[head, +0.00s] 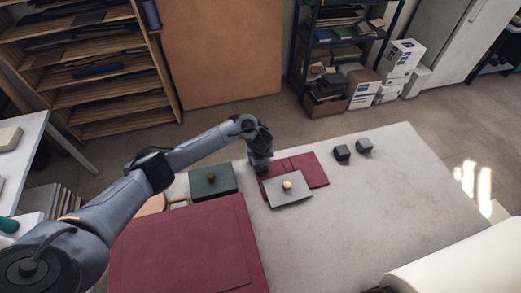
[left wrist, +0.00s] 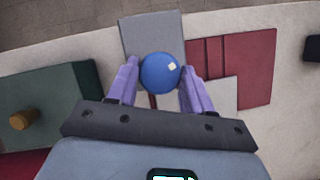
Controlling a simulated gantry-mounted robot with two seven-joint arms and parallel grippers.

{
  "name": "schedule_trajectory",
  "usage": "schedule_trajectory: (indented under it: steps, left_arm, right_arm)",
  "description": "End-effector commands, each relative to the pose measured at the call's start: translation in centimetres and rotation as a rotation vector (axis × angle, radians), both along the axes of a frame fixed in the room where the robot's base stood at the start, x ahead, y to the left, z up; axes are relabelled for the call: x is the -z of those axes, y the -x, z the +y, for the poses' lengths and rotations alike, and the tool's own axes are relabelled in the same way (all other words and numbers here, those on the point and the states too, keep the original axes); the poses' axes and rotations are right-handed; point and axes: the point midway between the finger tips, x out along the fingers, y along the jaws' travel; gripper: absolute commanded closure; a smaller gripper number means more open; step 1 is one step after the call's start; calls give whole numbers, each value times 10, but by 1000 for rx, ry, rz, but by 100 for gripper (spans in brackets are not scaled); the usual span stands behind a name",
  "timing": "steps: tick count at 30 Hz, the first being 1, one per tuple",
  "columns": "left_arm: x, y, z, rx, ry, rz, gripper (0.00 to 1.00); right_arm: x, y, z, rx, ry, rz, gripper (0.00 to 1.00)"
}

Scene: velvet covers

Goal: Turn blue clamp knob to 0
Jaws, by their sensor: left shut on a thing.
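The blue clamp knob (left wrist: 158,74) is round, with a small pale square mark on its right upper side in the left wrist view. A grey plate (left wrist: 150,30) shows behind it. My left gripper (left wrist: 160,84) is shut on the knob, with one purple finger at each side. In the head view my left gripper (head: 261,160) points down at the far edge of the table and hides the blue knob. I cannot make out a 0 or other digits. My right gripper is not in view.
A green block (head: 213,180) with a brown knob stands left of the gripper. A grey plate (head: 273,197) with a cream knob lies nearer, beside dark red covers (head: 310,170). Two dark cubes (head: 342,152) sit farther right. The table's right side (head: 400,190) is clear.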

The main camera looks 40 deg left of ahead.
Motion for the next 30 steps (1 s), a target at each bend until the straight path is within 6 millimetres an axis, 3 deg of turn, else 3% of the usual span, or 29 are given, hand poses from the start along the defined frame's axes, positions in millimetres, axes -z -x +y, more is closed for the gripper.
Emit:
schedule_trajectory:
  steps: [3, 15, 30]
  left_arm:
    - [-5, -1, -2, -112, 0, 1, 80]
    - [-3, -3, -4, -493, 2, 1, 80]
    - [0, -6, -4, -931, 0, 1, 80]
  right_arm:
    - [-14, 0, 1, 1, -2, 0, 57]
    - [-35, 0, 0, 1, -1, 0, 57]
    - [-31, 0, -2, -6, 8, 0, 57]
